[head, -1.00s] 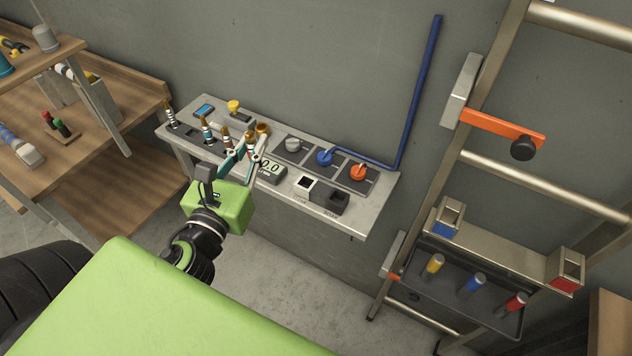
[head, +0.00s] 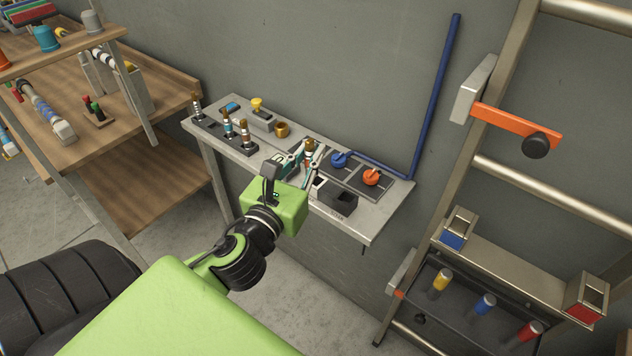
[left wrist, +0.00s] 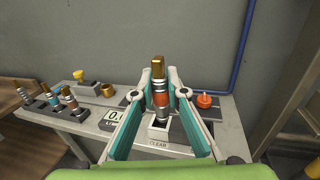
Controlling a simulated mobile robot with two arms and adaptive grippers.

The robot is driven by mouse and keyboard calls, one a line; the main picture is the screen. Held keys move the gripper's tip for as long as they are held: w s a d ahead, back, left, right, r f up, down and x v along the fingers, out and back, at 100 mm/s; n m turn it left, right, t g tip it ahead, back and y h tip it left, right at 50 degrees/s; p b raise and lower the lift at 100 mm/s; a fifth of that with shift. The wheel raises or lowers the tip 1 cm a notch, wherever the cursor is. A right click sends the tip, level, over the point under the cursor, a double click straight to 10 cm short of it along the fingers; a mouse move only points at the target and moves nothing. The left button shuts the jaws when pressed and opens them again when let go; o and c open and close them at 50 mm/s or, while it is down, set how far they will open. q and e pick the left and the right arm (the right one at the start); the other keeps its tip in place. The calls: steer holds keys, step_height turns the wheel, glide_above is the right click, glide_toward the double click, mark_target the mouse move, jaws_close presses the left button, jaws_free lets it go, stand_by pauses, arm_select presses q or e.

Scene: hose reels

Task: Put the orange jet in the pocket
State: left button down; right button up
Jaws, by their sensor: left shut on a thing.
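The orange jet, with a gold top and an orange band, stands upright between my left fingers in the left wrist view (left wrist: 159,97). Its gold top also shows in the head view (head: 309,144). My left gripper (head: 306,158) is shut on it, with a teal finger on each side. A white-rimmed pocket (left wrist: 153,134), marked CLEAR, shows just below the jet's lower end in the left wrist view. I cannot tell whether the jet's tip touches or enters it. A dark pocket (head: 341,199) lies to its right on the grey bench. My right gripper is not in view.
Other jets stand in a dark rack (head: 238,144) at the bench's left. A yellow knob (head: 257,103) and a brass cup (head: 282,129) are behind. Blue (head: 339,160) and orange (head: 371,177) valve knobs sit close right of the gripper. A ladder (head: 490,130) stands right.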

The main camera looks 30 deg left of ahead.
arm_select(q)
steer(key=w+f, duration=0.1)
steer(key=w+a+f, duration=0.1)
steer(key=f, duration=0.1)
steer(key=w+f, duration=0.2)
steer(key=shift+w+a+f, duration=0.1)
steer(key=shift+a+f, duration=0.05)
steer(key=shift+a, duration=0.15)
step_height(320, 180, down, 3)
steer(key=shift+w+f+b, duration=0.15)
steer(key=shift+f+b, duration=0.05)
steer(key=shift+b, duration=0.4)
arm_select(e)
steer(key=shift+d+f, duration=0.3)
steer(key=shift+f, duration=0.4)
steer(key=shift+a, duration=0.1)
arm_select(q)
steer(key=shift+f, duration=0.1)
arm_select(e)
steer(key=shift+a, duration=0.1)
arm_select(q)
steer(key=shift+f, duration=0.15)
steer(key=c, duration=2)
jaws_free()
steer(key=shift+r, duration=0.2)
